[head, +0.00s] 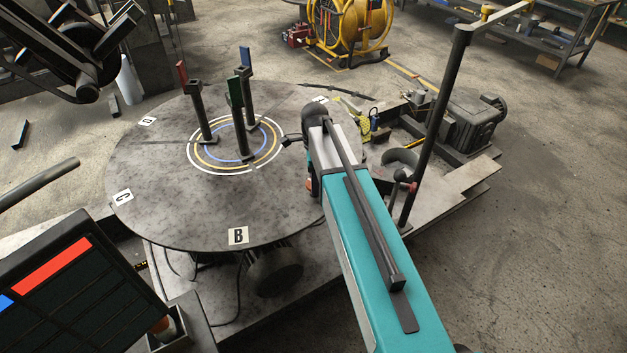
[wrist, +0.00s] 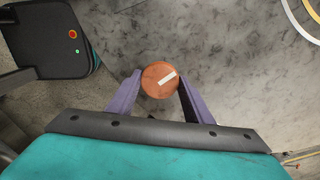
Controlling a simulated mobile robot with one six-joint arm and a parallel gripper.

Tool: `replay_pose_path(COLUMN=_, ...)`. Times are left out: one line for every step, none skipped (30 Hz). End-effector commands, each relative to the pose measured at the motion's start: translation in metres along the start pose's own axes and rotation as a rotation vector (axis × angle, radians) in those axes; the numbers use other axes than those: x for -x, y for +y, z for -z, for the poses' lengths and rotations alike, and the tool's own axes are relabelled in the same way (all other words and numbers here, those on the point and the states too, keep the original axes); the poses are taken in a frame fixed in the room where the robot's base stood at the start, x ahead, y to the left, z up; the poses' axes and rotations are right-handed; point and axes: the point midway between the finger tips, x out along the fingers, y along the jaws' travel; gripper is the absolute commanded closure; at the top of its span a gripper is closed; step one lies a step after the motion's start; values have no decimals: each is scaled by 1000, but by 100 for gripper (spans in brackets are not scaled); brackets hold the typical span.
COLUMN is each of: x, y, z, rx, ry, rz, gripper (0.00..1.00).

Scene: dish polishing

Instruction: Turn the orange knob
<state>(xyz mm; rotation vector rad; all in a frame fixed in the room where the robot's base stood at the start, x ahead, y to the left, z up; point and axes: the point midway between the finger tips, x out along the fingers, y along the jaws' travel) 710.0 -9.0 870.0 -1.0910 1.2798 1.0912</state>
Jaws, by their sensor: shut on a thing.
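The orange knob (wrist: 156,88) is round, with a short white slanted bar on its top, and shows in the middle of the wrist view. My gripper (wrist: 160,79) has its two purple fingers on either side of the knob, pressed against it. The gripper is shut on the knob. In the head view, my teal arm reaches to the right edge of the round table (head: 165,215) and hides most of the gripper. A small orange patch shows beside the arm there; I cannot tell if it is the knob.
Several upright posts with red, blue and green tops stand around painted rings (head: 205,168) on the table. A dark box (wrist: 45,40) with a red and a green button is at the wrist view's upper left. A black pole (head: 437,125) stands right of my arm.

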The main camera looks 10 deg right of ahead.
Motion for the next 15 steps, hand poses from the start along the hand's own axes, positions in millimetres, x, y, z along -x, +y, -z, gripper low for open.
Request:
replay_pose_path(x=0, y=0, z=2, rx=-1, ry=4, rz=-1, gripper=76)
replay_pose_path(x=0, y=0, z=2, rx=0, ry=4, rz=-1, gripper=52)
replay_pose_path(x=0, y=0, z=2, rx=0, ry=4, rz=-1, gripper=45)
replay_pose_path(x=0, y=0, z=2, rx=0, ry=4, rz=-1, gripper=40)
replay_pose_path(x=0, y=0, z=1, rx=0, ry=3, rz=-1, gripper=35)
replay_pose_path(x=0, y=0, z=1, rx=0, ry=3, rz=-1, gripper=35)
replay_pose_path(x=0, y=0, z=1, rx=1, ry=3, rz=-1, gripper=35)
replay_pose_path(x=0, y=0, z=1, rx=1, ry=3, rz=-1, gripper=35)
replay_pose_path(x=0, y=0, z=1, rx=1, ry=2, rz=-1, gripper=35)
replay_pose_path(x=0, y=0, z=1, rx=1, ry=2, rz=-1, gripper=35)
replay_pose_path(x=0, y=0, z=1, rx=1, ry=2, rz=-1, gripper=35)
replay_pose_path(x=0, y=0, z=0, rx=1, ry=2, rz=-1, gripper=35)
replay_pose_path(x=0, y=0, z=0, rx=1, ry=2, rz=-1, gripper=35)
replay_pose_path(x=0, y=0, z=0, rx=1, ry=2, rz=-1, gripper=35)
replay_pose_path(x=0, y=0, z=0, rx=2, ry=1, rz=-1, gripper=35)
